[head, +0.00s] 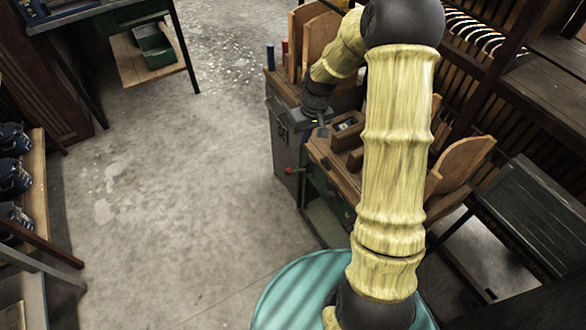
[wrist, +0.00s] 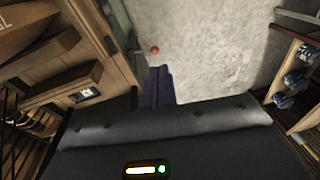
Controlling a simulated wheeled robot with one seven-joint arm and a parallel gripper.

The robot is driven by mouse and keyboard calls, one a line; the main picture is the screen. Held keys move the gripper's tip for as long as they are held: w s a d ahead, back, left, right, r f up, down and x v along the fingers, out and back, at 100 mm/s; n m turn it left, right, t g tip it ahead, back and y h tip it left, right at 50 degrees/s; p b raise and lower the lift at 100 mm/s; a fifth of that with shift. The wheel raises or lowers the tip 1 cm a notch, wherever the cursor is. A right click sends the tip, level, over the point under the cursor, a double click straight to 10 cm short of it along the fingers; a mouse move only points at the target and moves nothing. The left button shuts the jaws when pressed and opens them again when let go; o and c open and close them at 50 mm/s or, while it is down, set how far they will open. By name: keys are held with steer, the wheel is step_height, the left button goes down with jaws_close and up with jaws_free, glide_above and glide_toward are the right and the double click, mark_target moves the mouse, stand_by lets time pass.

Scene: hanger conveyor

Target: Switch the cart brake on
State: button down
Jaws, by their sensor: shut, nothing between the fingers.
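A brake lever with a red ball knob (head: 289,171) sticks out from the grey side of the wooden cart (head: 322,152). In the wrist view the red knob (wrist: 155,49) is just beyond my fingertips and slightly left of them. My gripper (head: 322,131) is at the cart's near-left corner, above and right of the knob in the head view. In the wrist view my gripper's dark fingers (wrist: 160,69) are together and empty. They look apart from the knob. The lever's base and its exact setting are too small to tell.
Tall wooden boards and a small tray (head: 346,124) stand on the cart. A dark table (head: 535,210) is at the right. A shelf with blue items (head: 14,175) is at the far left. The concrete floor (head: 190,190) left of the cart is clear.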

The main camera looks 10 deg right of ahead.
mark_target(290, 169)
steer(key=w+d+f+y+b, duration=0.1)
steer(key=w+d+f, duration=0.1)
steer(key=w+f, duration=0.2)
steer(key=w+d+f+y+b, duration=0.1)
steer(key=w+f, duration=0.3)
steer(key=f, duration=0.5)
steer(key=shift+w+d+f+b, duration=0.15)
steer(key=shift+w+d+b, duration=0.25)
steer(key=shift+d+b, duration=0.1)
steer(key=shift+f, duration=0.1)
steer(key=x, duration=0.4)
steer(key=p+x, duration=0.1)
steer(key=x, duration=0.8)
steer(key=shift+a+f+p, duration=0.3)
steer(key=shift+a+p, duration=0.1)
steer(key=shift+a, duration=0.1)
